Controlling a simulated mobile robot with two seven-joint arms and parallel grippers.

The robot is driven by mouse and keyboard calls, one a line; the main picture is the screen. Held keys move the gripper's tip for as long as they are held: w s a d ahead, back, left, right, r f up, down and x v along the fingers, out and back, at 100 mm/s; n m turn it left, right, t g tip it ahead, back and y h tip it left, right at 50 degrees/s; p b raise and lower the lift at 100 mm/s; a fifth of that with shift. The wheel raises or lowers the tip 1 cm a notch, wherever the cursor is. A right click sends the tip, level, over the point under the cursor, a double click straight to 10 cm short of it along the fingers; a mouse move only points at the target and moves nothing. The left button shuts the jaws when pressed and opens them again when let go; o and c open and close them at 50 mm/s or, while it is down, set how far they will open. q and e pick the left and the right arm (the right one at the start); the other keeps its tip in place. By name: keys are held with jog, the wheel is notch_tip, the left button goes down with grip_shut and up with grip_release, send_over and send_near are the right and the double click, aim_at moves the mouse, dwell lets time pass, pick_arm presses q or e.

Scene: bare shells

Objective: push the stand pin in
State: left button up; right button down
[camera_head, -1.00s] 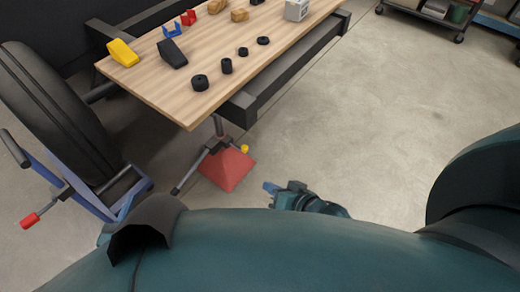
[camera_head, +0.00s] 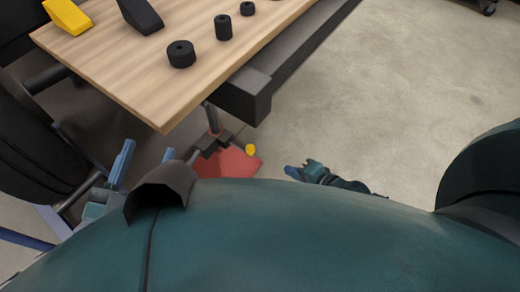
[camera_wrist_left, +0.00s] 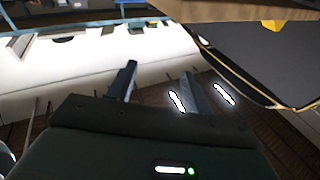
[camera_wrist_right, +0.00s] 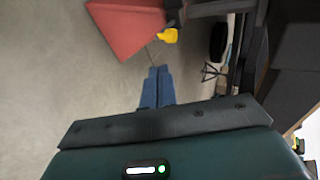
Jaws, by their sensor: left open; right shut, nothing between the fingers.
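The yellow pin (camera_head: 250,149) sticks out from the dark fitting of the red stand (camera_head: 226,164), under the table's near end. The pin (camera_wrist_right: 168,36) and the stand (camera_wrist_right: 125,27) also show in the right wrist view. My right gripper (camera_head: 291,172) is shut and empty, a short way right of the pin and apart from it. In the right wrist view its closed fingertips (camera_wrist_right: 158,70) point towards the pin across a gap. My left gripper (camera_head: 146,154) is open and empty, left of the stand. My body hides the stand's lower part in the head view.
The wooden table (camera_head: 130,68) carries several black cylinders, such as one (camera_head: 181,54) near its edge, plus a black wedge (camera_head: 141,15) and a yellow wedge (camera_head: 67,14). A black tyre (camera_head: 35,150) stands left. The concrete floor (camera_head: 370,90) at right is clear.

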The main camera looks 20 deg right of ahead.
jog(key=shift+w+f, duration=0.1)
dwell(0.3)
pick_arm(q)
jog(key=shift+w+r+m+t+h+b, duration=0.3)
jog(key=shift+r+m+h+b, duration=0.35)
jog(key=shift+b, duration=0.55)
jog(key=shift+w+r+m+t+h+b, duration=0.1)
jog(key=shift+r+m+t+h+b, duration=0.3)
jog(key=shift+r+h+b, duration=0.6)
jog(key=shift+w+r+m+t+h+b, duration=0.25)
jog(key=shift+r+m+h+b, duration=0.35)
jog(key=shift+b, duration=0.75)
pick_arm(e)
jog(key=w+r+x, duration=0.1)
jog(key=x, duration=1.2)
jog(key=shift+a+r, duration=0.25)
jog(key=shift+a, duration=0.1)
pick_arm(q)
jog(key=shift+r, duration=0.1)
